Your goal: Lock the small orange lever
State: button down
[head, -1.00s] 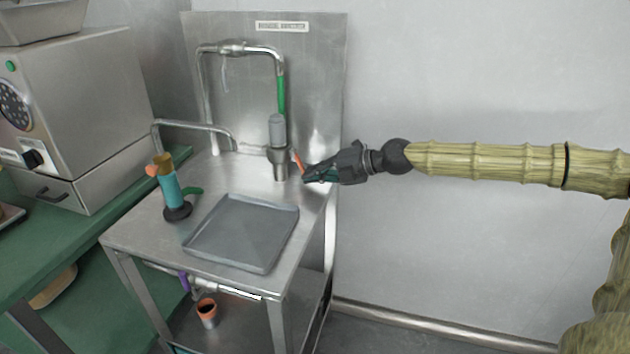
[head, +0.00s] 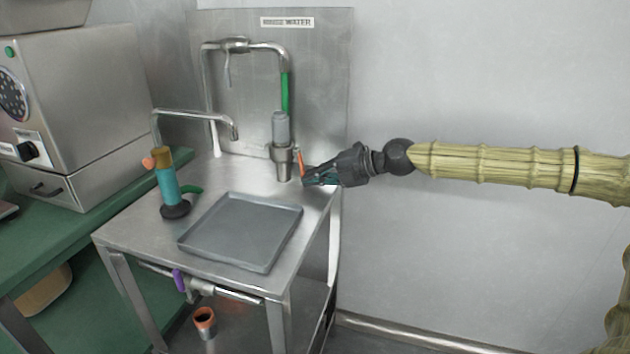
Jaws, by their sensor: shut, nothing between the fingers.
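The small orange lever (head: 301,163) stands at the right side of the grey spray nozzle (head: 281,150), which hangs at the end of the green-banded pipe (head: 285,92). The lever looks close to upright. My gripper (head: 306,178) reaches in from the right, shut and empty, with its fingertips just below and beside the lever. Whether the fingertips touch the lever I cannot tell.
A grey tray (head: 243,231) lies on the steel table (head: 125,233). A teal grinder (head: 169,186) with a green handle stands left of it. A steel machine (head: 85,95) stands on the green counter at left. The wall at right is clear.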

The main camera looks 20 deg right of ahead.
jog(key=shift+r, duration=0.1)
dwell(0.7)
jog(key=shift+r, duration=0.7)
jog(key=shift+s+d, duration=0.15)
jog(key=shift+d, duration=0.1)
jog(key=f+v, duration=0.2)
jog(key=v, duration=1.1)
jog(key=shift+s+d+f, duration=0.3)
jog(key=shift+s+d, duration=0.15)
